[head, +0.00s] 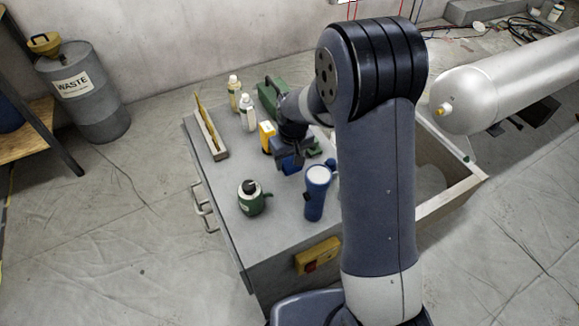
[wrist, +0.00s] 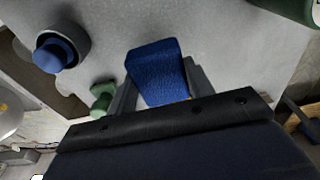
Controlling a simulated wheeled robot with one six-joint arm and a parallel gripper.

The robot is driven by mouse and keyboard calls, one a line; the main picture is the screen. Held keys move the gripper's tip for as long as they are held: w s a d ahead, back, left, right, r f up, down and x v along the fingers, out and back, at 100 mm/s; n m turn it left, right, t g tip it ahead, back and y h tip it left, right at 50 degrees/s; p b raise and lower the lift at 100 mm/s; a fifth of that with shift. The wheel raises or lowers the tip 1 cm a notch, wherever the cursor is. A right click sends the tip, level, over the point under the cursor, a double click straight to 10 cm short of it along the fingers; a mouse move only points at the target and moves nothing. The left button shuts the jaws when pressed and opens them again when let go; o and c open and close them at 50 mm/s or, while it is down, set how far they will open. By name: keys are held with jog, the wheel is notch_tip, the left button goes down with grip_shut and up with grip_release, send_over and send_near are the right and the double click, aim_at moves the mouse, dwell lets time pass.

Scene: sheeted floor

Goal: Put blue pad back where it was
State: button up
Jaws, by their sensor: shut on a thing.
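The blue pad (wrist: 155,70) is a textured dark blue block, and it sits between the grey fingers of my gripper (wrist: 160,85) in the wrist view. My gripper is shut on it.
A blue canister with a white top (head: 317,190) and a green can (head: 252,199) stand in front of my gripper. A yellow item (head: 267,139) is just left, with white bottles (head: 248,115) and a green box (head: 270,97) behind.

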aim_at(290, 167)
jog(key=shift+f, duration=1.75)
jog(key=shift+f, duration=0.15)
jog(key=o, duration=0.9)
jog(key=shift+o, duration=0.2)
jog(key=r, duration=0.4)
jog(key=s+r, duration=0.1)
jog(key=r, duration=0.7)
jog(key=shift+s+d+r, duration=0.15)
jog(key=shift+s+d, duration=0.05)
jog(key=shift+d, duration=0.1)
